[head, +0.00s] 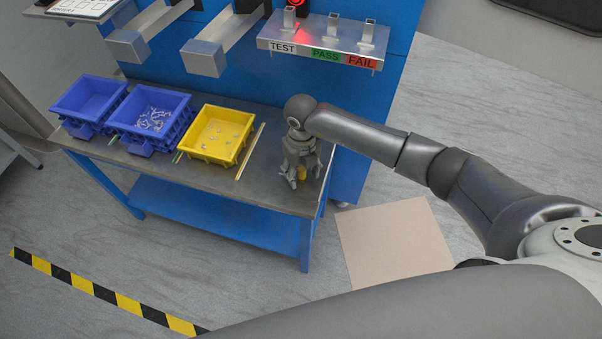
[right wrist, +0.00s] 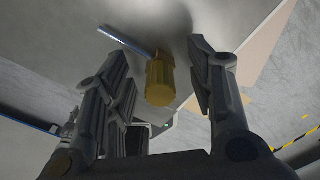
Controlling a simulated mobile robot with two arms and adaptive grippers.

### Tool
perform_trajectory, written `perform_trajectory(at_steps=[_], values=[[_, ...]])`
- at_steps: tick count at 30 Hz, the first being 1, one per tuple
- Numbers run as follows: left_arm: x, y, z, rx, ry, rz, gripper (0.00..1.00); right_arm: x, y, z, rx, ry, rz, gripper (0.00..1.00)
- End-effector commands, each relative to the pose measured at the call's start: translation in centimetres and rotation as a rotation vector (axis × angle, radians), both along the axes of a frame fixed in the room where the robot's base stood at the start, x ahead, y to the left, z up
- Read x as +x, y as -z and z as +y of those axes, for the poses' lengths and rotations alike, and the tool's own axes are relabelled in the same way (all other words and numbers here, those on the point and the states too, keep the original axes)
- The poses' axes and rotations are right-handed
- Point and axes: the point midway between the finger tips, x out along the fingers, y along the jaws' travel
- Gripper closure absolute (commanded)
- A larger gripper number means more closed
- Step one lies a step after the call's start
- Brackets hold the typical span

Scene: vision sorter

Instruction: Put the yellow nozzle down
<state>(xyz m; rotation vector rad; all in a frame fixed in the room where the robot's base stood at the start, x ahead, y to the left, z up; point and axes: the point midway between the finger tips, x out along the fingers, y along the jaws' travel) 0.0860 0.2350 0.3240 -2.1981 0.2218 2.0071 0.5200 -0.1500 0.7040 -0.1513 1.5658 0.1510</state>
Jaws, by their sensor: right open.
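The yellow nozzle (head: 301,173) is at the right end of the grey workbench top (head: 262,190), partly hidden by my right gripper (head: 305,180). In the right wrist view the nozzle (right wrist: 160,82) is a yellow cylinder with a thin metal tube (right wrist: 127,42). It lies between the spread fingers of my right gripper (right wrist: 155,62), with a gap to the finger on the right. The right gripper is open and points down at the bench. My left gripper is not in view.
A yellow bin (head: 243,152) with small parts stands left of the gripper. A blue bin (head: 184,138) with metal parts and another blue bin (head: 58,108) stand farther left. A shelf marked TEST, PASS and FAIL (head: 296,48) hangs behind. The bench's right edge is close.

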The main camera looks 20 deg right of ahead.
Motion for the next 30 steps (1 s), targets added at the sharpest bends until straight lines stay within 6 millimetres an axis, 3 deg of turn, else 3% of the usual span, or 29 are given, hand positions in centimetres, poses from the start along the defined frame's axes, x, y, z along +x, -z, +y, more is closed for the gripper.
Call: perform_trajectory(at_steps=[3, 15, 25, 30], values=[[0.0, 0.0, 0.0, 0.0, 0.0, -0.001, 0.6, 0.0, 0.0, 0.0, 0.0, 0.0, 0.0, 0.51], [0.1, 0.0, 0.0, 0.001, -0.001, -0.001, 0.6, 0.0, -0.1, 0.0, 0.0, 0.0, 0.0, 1.0], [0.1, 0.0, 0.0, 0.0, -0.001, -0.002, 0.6, 0.1, -0.3, 0.0, 0.0, 0.0, -0.001, 1.0], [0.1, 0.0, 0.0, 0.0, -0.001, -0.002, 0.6, 0.2, -1.5, 0.0, 0.001, 0.0, -0.004, 1.0]])
